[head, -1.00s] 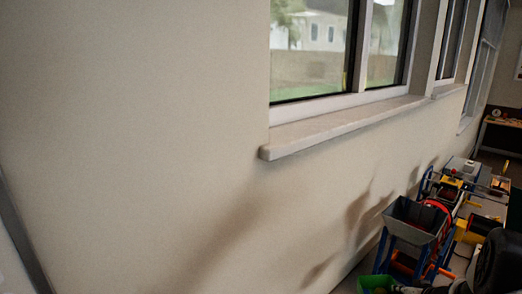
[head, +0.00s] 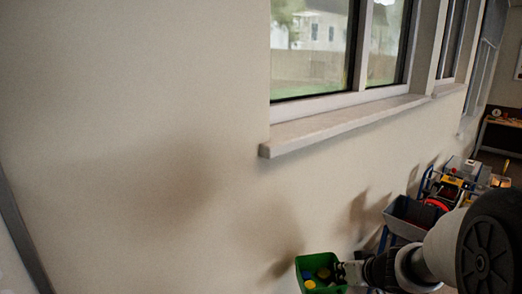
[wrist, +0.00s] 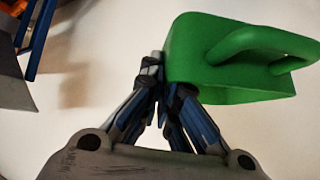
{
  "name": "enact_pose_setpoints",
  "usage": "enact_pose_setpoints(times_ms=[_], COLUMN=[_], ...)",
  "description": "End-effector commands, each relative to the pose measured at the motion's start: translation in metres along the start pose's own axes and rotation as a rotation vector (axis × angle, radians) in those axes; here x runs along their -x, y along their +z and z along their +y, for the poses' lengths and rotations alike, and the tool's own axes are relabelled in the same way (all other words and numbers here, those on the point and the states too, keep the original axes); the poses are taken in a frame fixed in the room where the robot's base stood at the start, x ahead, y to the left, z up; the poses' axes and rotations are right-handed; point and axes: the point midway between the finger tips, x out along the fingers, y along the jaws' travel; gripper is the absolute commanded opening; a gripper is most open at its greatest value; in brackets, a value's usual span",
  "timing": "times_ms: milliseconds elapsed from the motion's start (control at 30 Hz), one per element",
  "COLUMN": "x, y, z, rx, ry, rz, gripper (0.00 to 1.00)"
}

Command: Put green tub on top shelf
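The green tub (head: 301,270) is low in the head view, in front of the wall, with blue and yellow pieces inside. My gripper (head: 343,273) meets its right side. In the wrist view the tub (wrist: 225,55) is right of my fingertips, with its looped handle pointing right. My gripper (wrist: 160,75) is nearly closed there, with the tub's edge at the fingertips; it appears shut on that edge, though the exact contact is partly hidden. The tub appears held up off the floor. No top shelf can be made out clearly.
A blue-framed rack with a grey bin (head: 408,216) stands right of the tub, partly behind my arm. More coloured items (head: 458,172) stand farther back. A windowsill (head: 340,124) juts from the wall above. The wall left of the tub is clear.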

Motion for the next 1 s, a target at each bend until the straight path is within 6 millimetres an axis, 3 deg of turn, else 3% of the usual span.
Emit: enact_pose_setpoints(times_ms=[33,200,400,800,1000], x=[0.01,0.035,0.049,0.05,0.041], y=[-0.001,0.003,0.009,0.009,0.006], z=[-0.019,-0.062,-0.085,-0.087,-0.072], rx=[0.014,0.037,0.049,0.049,0.039], ry=[-0.01,-0.033,-0.045,-0.046,-0.036], rz=[0.004,0.005,0.006,0.005,0.002], gripper=[0.0,0.0,0.0,0.0,0.0])
